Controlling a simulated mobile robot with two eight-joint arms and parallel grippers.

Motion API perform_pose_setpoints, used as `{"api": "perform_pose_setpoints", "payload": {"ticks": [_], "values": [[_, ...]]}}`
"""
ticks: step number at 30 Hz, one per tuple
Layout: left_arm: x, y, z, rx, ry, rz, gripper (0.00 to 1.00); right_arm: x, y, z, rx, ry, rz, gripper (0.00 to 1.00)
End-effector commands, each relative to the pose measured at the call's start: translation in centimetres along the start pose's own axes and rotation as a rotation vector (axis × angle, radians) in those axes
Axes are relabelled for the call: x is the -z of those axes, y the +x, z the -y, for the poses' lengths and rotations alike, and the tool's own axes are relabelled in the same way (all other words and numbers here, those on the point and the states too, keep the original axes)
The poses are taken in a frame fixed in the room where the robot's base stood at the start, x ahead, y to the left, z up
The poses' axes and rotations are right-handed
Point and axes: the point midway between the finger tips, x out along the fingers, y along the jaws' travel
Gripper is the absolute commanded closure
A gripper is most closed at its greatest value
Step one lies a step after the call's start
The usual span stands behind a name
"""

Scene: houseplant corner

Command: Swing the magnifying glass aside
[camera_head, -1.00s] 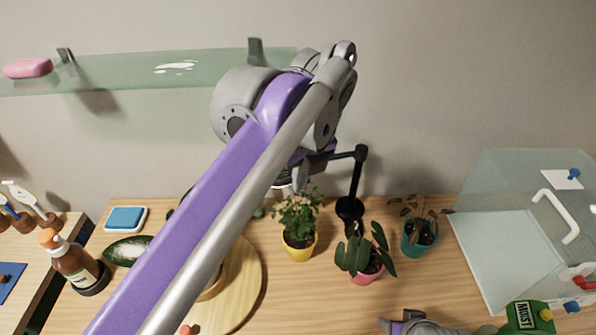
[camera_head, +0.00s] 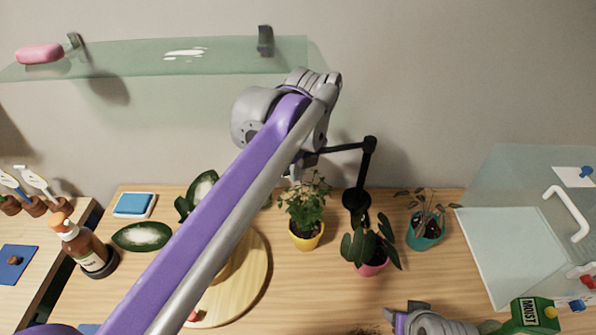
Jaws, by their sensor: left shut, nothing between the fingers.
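The magnifying glass stands on a black post (camera_head: 358,185) at the back of the wooden table, behind the plants. Its black arm (camera_head: 345,149) reaches left from the top joint. The lens end is hidden behind my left arm, which crosses from the lower left. My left gripper (camera_head: 297,171) is mostly covered by my own wrist, close to the left end of the black arm and above the yellow pot. It is shut and empty; I cannot tell whether it touches the glass. My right gripper (camera_head: 397,318) shows partly at the bottom edge, its fingers unclear.
A leafy plant in a yellow pot (camera_head: 306,238), one in a pink pot (camera_head: 372,268) and one in a teal pot (camera_head: 426,236) surround the post. A clear case (camera_head: 510,245) stands right, a glass shelf (camera_head: 210,60) hangs upper left, and a brown bottle (camera_head: 88,252) stands left.

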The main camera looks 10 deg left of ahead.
Motion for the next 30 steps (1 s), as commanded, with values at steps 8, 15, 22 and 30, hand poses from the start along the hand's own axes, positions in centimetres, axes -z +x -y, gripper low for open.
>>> {"api": "perform_pose_setpoints", "payload": {"ticks": [8,15,22,30], "values": [[-2.3,0.5,-0.3,0.025,0.099,0.000,1.00,0.4,-0.4,0.0,0.000,0.000,-0.003,0.41],[-2.5,0.6,-0.4,0.029,0.116,0.000,1.00,0.3,-0.3,0.0,0.000,0.000,-0.003,0.41],[-2.5,0.6,-0.4,0.029,0.115,0.000,1.00,0.3,-0.3,0.0,0.000,0.000,-0.003,0.41],[-1.2,0.3,-0.1,0.016,0.068,-0.001,1.00,0.1,-0.1,0.0,0.000,0.000,-0.001,0.41]]}}
